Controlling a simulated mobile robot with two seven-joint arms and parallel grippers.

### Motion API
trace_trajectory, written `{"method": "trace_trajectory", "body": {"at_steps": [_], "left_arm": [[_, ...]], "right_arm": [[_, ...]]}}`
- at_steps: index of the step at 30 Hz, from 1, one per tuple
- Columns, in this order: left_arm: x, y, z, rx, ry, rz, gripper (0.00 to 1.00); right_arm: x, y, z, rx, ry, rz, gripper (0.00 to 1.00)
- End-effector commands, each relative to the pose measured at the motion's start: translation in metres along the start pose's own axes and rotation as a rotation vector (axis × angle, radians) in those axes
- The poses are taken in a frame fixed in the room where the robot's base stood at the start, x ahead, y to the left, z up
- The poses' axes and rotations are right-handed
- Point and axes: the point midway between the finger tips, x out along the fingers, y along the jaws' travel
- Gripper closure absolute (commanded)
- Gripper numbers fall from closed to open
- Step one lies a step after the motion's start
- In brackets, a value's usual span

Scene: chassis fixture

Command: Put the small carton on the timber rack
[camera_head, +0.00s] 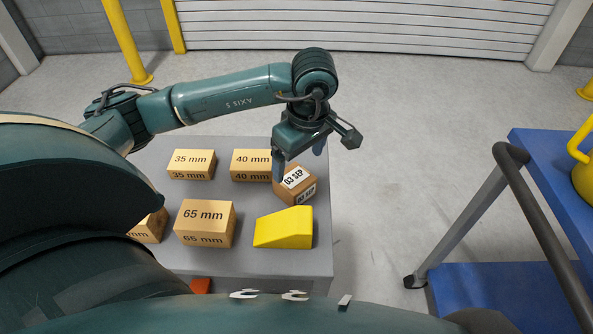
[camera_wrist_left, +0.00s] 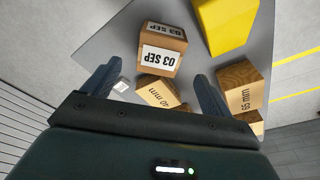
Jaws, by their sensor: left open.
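The small carton (camera_head: 296,186) is a brown box with white "03 SEP" labels. It sits on the grey table, right of the 40 mm block, and shows in the wrist view (camera_wrist_left: 163,48) just beyond my fingertips. My left gripper (camera_head: 299,158) is open and empty above the far side of the carton. In the wrist view its two fingers (camera_wrist_left: 156,88) are apart, with the carton ahead of them, not between them. I cannot make out which thing is the timber rack; timber blocks marked 35 mm (camera_head: 190,164), 40 mm (camera_head: 250,165) and 65 mm (camera_head: 205,222) stand on the table.
A yellow wedge (camera_head: 284,228) lies on the grey table (camera_head: 300,262) in front of the carton. Another wooden block (camera_head: 154,226) is partly hidden by my arm. A blue cart (camera_head: 545,165) with a dark rail stands at the right. Floor between table and cart is clear.

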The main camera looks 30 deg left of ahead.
Motion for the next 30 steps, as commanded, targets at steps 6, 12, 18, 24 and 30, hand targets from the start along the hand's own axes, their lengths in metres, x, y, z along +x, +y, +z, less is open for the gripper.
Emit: {"method": "trace_trajectory", "body": {"at_steps": [6,12,18,24,30], "left_arm": [[-0.031,0.0,0.0,0.001,0.0,0.001,0.15],[-0.037,0.0,0.0,0.001,0.001,0.0,0.15],[-0.037,0.0,0.0,0.001,0.0,0.0,0.15],[-0.037,0.0,0.0,0.001,0.0,0.0,0.15],[-0.037,0.0,0.0,0.001,0.0,-0.001,0.15]], "right_arm": [[0.002,-0.001,-0.004,-0.001,0.006,-0.002,0.32],[0.003,-0.001,-0.007,-0.003,0.011,-0.003,0.32],[0.003,-0.001,-0.007,-0.002,0.012,-0.004,0.32],[0.003,-0.001,-0.007,-0.001,0.011,-0.004,0.32],[0.001,-0.002,-0.004,0.004,0.005,-0.004,0.32]]}}
